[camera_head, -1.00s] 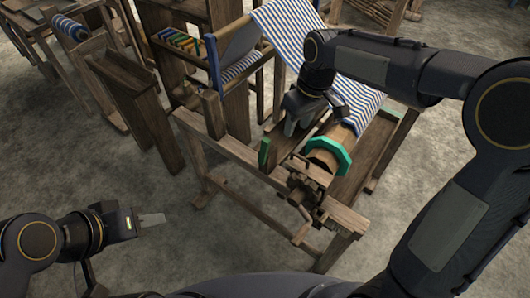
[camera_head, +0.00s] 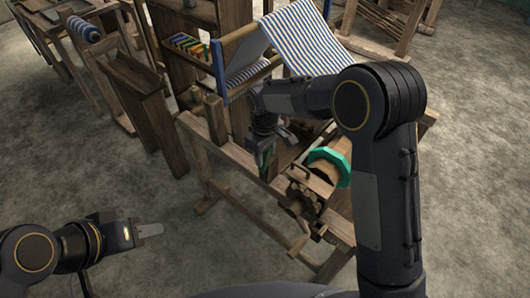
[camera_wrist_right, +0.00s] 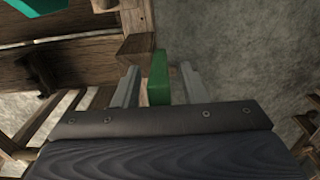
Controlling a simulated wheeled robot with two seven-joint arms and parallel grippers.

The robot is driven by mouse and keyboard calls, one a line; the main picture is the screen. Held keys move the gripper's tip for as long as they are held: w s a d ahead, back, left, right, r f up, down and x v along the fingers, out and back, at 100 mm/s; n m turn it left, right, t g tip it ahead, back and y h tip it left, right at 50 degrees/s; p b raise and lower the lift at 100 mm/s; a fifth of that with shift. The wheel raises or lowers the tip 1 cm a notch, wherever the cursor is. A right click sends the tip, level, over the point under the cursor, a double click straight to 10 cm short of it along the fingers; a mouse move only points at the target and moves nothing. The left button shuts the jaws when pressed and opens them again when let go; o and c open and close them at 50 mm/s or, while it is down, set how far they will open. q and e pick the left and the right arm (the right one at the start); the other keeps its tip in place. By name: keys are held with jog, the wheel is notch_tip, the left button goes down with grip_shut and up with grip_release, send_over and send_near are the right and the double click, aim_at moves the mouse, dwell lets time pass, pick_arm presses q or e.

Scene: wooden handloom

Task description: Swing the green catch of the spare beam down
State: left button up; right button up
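The green catch (camera_head: 265,158) is a small upright green bar on the loom's wooden frame, left of the teal ring on the beam. My right gripper (camera_head: 264,148) points down at it from above and partly hides it. In the right wrist view, the green catch (camera_wrist_right: 158,78) stands between the two fingers of my right gripper (camera_wrist_right: 159,88). The fingers are apart, with a visible gap on each side of the catch. My left gripper (camera_head: 150,230) is over bare floor at the lower left, far from the catch. Whether its fingers are apart is unclear.
The teal ring (camera_head: 331,160) and a wooden mechanism (camera_head: 309,190) sit right of the catch. Striped cloth (camera_head: 302,38) hangs behind my right arm. A smaller striped roll (camera_head: 84,30) is on a frame at the far left. The floor at front left is clear.

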grip_shut()
dwell(0.4)
jog(key=shift+s+d+f+t+y+b, duration=0.4)
jog(key=shift+s+d+t+y+b, duration=0.35)
jog(key=shift+b, duration=2.05)
jog(key=shift+s+d+f+t+y+b, duration=0.4)
jog(key=shift+t+y+b, duration=0.5)
jog(key=shift+b, duration=1.85)
jog(key=shift+s+d+f+t+y+b, duration=0.4)
jog(key=shift+s+d+t+y+b, duration=0.35)
jog(key=shift+b, duration=2.05)
jog(key=shift+w+a, duration=0.15)
jog(key=shift+w, duration=0.05)
